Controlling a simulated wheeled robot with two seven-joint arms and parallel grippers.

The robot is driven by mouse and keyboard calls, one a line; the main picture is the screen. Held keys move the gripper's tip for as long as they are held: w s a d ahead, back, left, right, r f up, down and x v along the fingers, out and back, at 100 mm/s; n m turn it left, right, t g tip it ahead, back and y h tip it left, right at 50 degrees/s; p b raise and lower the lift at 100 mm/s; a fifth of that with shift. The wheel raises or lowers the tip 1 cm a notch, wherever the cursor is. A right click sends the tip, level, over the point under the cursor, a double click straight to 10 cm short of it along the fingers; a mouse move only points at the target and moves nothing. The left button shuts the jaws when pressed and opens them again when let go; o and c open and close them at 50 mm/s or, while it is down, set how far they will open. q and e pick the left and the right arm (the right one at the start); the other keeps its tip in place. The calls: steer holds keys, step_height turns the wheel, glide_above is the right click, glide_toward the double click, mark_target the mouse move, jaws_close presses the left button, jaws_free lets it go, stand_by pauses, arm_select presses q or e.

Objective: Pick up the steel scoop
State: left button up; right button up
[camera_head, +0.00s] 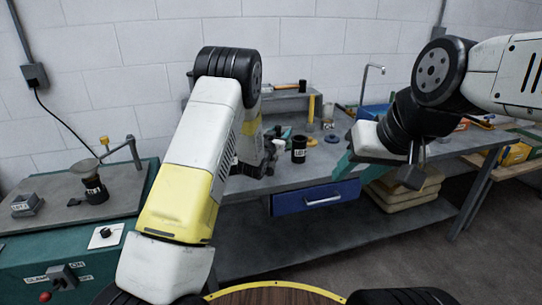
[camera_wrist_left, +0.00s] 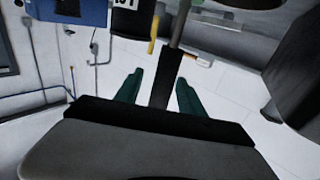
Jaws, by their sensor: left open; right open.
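In the head view my left forearm hides most of that gripper, over the bench's left part. My right gripper (camera_head: 356,169) is open, with green fingers pointing down in front of the bench's right part. I see nothing held in either gripper.
A grey workbench (camera_head: 310,175) carries a labelled black canister (camera_head: 299,156) and small tools. A blue drawer (camera_head: 315,198) is below its top. Stacked sacks (camera_head: 405,195) lie on the lower shelf.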

arm_select(q)
steer(key=shift+w, duration=0.45)
steer(key=shift+c, duration=0.5)
jaws_close()
steer(key=shift+r, duration=0.15)
